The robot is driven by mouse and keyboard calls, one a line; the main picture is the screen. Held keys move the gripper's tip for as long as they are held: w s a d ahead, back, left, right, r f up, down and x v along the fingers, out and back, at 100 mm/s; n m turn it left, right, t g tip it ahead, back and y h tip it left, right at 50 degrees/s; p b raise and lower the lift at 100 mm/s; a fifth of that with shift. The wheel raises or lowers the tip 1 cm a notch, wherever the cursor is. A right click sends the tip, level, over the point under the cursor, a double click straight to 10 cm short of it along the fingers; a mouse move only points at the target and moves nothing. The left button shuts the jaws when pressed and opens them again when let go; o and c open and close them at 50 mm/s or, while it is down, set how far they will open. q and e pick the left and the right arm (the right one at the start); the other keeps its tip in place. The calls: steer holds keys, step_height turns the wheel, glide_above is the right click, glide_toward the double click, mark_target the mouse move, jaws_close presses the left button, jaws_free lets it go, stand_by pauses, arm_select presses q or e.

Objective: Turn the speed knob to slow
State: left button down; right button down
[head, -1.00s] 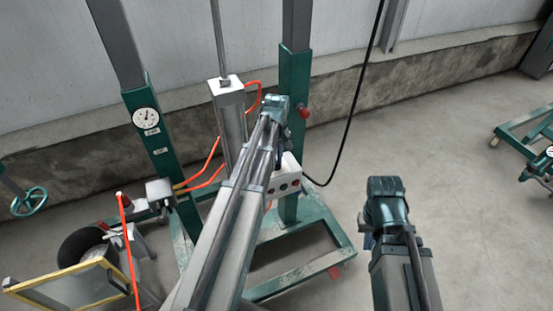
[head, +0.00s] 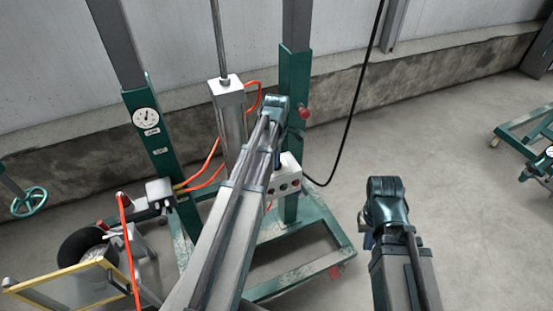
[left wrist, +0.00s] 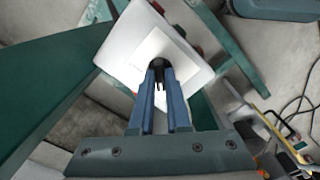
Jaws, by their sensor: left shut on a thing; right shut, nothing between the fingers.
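The speed knob (left wrist: 158,63) is small and black, on the face of a white control box (left wrist: 145,30) in the left wrist view. The blue fingers of my left gripper (left wrist: 161,76) are shut on it and cover part of it, so its pointer and markings cannot be read. In the head view, the control box (head: 289,184) with its row of buttons hangs by the green post; my left arm hides the knob and most of the fingers. My right gripper (head: 367,241) is shut and empty, out to the right, away from the box.
Green posts (head: 294,75) rise from a green base frame (head: 317,272). A white round dial (head: 145,117) is on the left post. Orange hoses (head: 207,160), a tall cylinder (head: 230,115) and a black cable (head: 358,95) are near my left arm. The floor at right is mostly clear.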

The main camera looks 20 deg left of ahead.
arm_select(q)
steer(key=shift+n, duration=0.3)
stand_by(0.4)
steer(key=c, duration=0.9)
jaws_free()
steer(key=shift+r, duration=0.1)
step_height(320, 180, up, 14)
steer(key=p, duration=1.4)
steer(key=shift+f, duration=0.2)
